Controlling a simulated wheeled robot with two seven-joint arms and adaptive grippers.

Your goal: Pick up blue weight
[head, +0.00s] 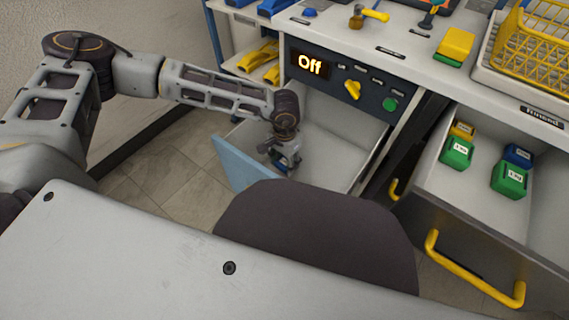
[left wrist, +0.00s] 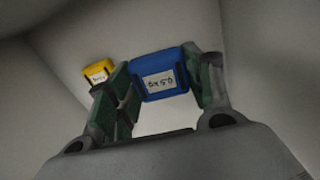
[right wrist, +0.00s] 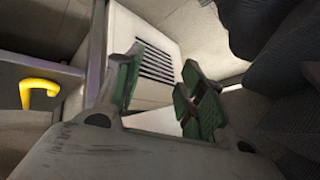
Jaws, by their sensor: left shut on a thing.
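A blue weight (left wrist: 160,86) with a white label sits between the green-padded fingers of my left gripper (left wrist: 160,90) in the left wrist view. The gripper is shut on it. In the head view my left gripper (head: 284,160) is down inside the pale open drawer (head: 330,150) under the control panel, and the held weight is mostly hidden. A yellow weight (left wrist: 97,72) stands just left of the left finger. My right gripper (right wrist: 160,95) is open and empty in the right wrist view. It is not visible in the head view.
An open drawer (head: 470,232) at the right holds green weights (head: 457,152), another blue weight (head: 517,155) and a yellow one (head: 463,131). The control panel (head: 335,83) reads "Off". A yellow basket (head: 535,40) stands on the worktop. The light-blue drawer front (head: 240,168) borders my left gripper.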

